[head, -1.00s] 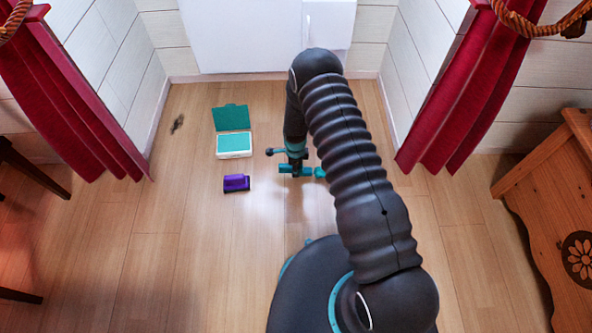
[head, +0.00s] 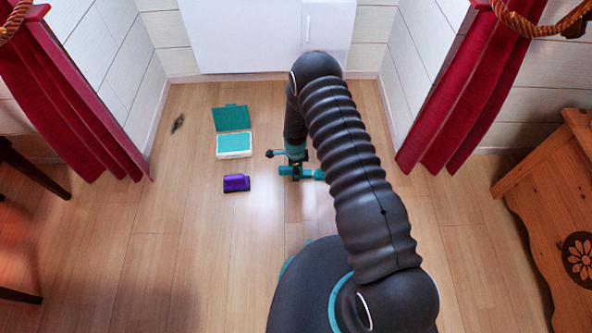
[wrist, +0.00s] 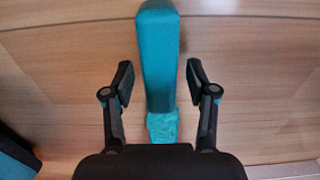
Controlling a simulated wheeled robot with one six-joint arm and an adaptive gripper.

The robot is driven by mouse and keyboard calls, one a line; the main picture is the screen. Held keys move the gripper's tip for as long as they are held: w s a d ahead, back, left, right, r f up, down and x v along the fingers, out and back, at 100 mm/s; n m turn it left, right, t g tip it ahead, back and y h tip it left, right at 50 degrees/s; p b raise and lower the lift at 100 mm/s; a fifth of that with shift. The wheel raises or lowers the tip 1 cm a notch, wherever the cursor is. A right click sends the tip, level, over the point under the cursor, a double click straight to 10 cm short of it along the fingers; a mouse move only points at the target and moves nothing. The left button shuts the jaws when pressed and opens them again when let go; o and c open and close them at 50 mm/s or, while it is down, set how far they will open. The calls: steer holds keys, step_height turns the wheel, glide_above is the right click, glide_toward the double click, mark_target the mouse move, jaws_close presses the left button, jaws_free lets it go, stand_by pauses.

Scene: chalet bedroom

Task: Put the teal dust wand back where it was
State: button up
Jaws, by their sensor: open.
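The teal dust wand (wrist: 158,50) lies on the wood floor in the wrist view, its long smooth handle toward the top and a rougher teal end near the palm. My gripper (wrist: 160,78) is open, with one finger on each side of the wand and a visible gap to both. The palm hides the wand's lower end. In the head view my gripper (head: 301,174) is low over the floor, and a teal end of the wand (head: 319,175) seems to show to its right. My arm hides part of that area.
An open white case (head: 234,155) with a teal inside and lid stands left of my gripper, with a purple object (head: 236,183) nearer me. A dark smudge (head: 178,123) is on the floor farther left. A wooden cabinet (head: 550,190) stands right. Floor between is clear.

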step_height(320, 180, up, 12)
steer(key=shift+f+p, duration=0.1)
steer(key=shift+p, duration=0.2)
steer(key=s+d+r+n+t, duration=0.1)
steer(key=s+d+r+n, duration=0.15)
steer(key=r, duration=0.95)
steer(key=s+d+r+n+t, duration=0.1)
steer(key=d+r+n, duration=0.2)
steer(key=r, duration=0.9)
steer(key=s+d+r+n+t, duration=0.1)
steer(key=s+d+r+n, duration=0.15)
steer(key=r, duration=0.85)
steer(key=s+d+r+n+t, duration=0.1)
steer(key=s+d+r+n, duration=0.2)
steer(key=s, duration=0.9)
steer(key=s+d+r+n+t, duration=0.1)
steer(key=s+d+r+n, duration=0.2)
steer(key=s+r+n, duration=0.4)
steer(key=s+r, duration=0.4)
steer(key=s, duration=0.1)
steer(key=shift+s+d+r+t, duration=0.15)
steer(key=shift+s+r+t, duration=0.05)
steer(key=shift+t, duration=0.1)
